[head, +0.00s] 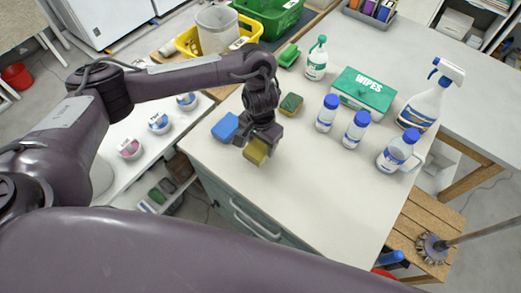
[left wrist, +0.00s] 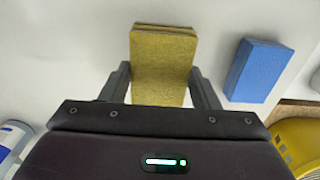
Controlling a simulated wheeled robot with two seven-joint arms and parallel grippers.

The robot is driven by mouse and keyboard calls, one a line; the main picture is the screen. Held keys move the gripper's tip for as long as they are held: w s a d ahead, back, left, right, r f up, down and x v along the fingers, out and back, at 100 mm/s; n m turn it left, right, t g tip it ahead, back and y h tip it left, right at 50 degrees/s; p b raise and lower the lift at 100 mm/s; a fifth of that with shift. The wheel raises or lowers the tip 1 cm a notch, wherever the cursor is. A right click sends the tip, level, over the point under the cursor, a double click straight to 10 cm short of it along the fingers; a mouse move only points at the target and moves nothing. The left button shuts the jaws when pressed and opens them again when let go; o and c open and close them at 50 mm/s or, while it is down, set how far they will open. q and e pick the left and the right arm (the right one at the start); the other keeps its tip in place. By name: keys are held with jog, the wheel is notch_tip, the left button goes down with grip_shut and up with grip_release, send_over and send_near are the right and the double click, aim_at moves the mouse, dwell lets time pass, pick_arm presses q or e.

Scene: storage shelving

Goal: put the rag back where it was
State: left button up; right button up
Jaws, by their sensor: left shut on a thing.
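My left gripper (head: 258,140) is over the near left part of the white worktop (head: 315,190). It is shut on a mustard-yellow folded block, which looks like the rag (head: 256,152). In the left wrist view the rag (left wrist: 163,65) sits between the two fingers of the gripper (left wrist: 163,88), with layered edges at its far end. I cannot tell whether the rag touches the worktop. A blue sponge (head: 225,127) lies left of the gripper and also shows in the left wrist view (left wrist: 259,71). My right gripper is out of view.
A dark green sponge (head: 291,104) lies just behind the gripper. A green wipes box (head: 363,91), white bottles with blue caps (head: 355,130) and a spray bottle (head: 424,105) stand to the right. A yellow basket (head: 187,42) is behind left. The worktop's front is clear.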

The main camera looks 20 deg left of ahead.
aim_at(261, 146)
pick_arm(q)
notch_tip(261, 146, down, 4)
jog(key=shift+r+b, duration=0.15)
jog(key=shift+b, duration=0.5)
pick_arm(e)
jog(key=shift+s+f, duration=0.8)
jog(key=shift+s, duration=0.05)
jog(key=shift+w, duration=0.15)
pick_arm(q)
jog(key=o, duration=1)
jog(key=shift+c, duration=0.2)
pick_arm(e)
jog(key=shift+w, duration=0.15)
